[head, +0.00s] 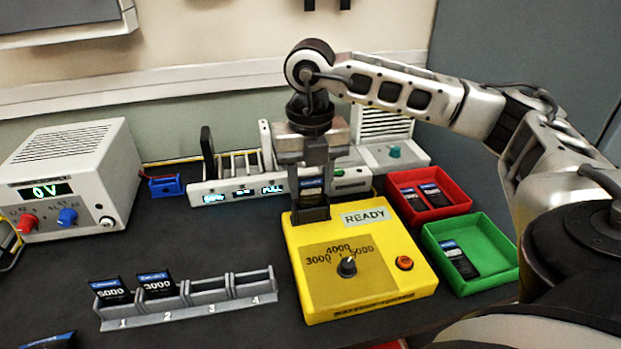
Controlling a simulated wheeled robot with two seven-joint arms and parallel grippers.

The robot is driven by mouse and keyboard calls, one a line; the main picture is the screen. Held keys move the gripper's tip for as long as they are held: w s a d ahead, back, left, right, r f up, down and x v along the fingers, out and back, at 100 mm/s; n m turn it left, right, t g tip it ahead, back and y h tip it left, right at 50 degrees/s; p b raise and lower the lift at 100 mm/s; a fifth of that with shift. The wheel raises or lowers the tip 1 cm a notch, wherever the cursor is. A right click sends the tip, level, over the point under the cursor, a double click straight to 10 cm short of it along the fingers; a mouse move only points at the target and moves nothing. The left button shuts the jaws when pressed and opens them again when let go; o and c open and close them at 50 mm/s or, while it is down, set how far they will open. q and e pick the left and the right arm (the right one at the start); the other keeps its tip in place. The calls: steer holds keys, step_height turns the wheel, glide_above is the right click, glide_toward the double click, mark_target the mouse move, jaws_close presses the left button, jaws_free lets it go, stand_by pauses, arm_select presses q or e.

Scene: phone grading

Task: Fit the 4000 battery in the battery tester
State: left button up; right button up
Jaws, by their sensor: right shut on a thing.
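The yellow battery tester (375,291) stands right of centre, with a READY label, a dial marked 3000, 4000 and 5000, and an orange-red button. My right gripper (312,182) points down over the dark slot at the tester's back left. It is shut on a dark battery with a blue label (312,186), upright, its lower end at the slot. The jaws hide part of it, its number cannot be read, and I cannot tell how deep it sits. My left gripper is not in view.
A grey rack (205,297) holds a 5000 battery (111,291) and a 3000 battery (157,284); positions 3 and 4 are empty. A red bin (457,207) and a green bin (487,283), both with batteries, stand right of the tester. A 0 V power supply (80,170) stands left.

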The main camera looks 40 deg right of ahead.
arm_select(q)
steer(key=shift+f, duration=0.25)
arm_select(e)
steer(key=shift+f, duration=0.4)
steer(key=o, duration=1.1)
steer(key=shift+c, duration=0.2)
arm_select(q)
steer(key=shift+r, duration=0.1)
arm_select(e)
steer(key=shift+r, duration=0.1)
step_height(320, 180, up, 9)
steer(key=shift+f+p, duration=0.15)
steer(key=shift+p, duration=0.15)
arm_select(q)
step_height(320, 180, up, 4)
steer(key=p, duration=0.3)
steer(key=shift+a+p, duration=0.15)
steer(key=shift+p, duration=0.25)
arm_select(e)
step_height(320, 180, up, 7)
